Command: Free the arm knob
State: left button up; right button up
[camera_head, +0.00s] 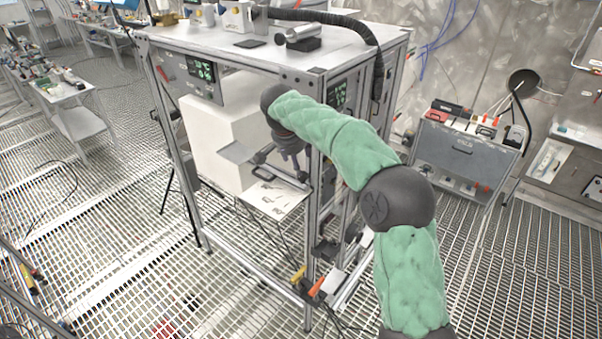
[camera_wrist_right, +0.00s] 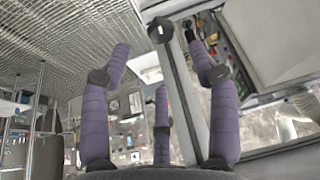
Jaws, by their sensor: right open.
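My right arm, in a green sleeve, comes in from the lower right in the head view. Its gripper (camera_head: 290,152) is at the front of a metal-frame workstation, by the near corner post. A dark round knob (camera_wrist_right: 160,30) with a pale centre shows ahead between the fingers, at a grey metal rail (camera_wrist_right: 183,85). The fingers look apart from it; the gap is hard to judge. I cannot make out this knob in the head view. My left gripper is not in view.
The workstation top (camera_head: 215,38) carries devices and a black hose (camera_head: 345,22). A white box (camera_head: 222,125) sits inside the frame. A grey cabinet (camera_head: 462,150) stands at right. A side table (camera_head: 75,90) stands at left. The grated floor (camera_head: 110,240) at left is mostly free.

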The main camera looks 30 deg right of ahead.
aim_at(303, 176)
jog(key=x, duration=0.8)
jog(key=shift+p, duration=0.35)
jog(key=shift+a, duration=0.1)
jog(key=c, duration=1.1)
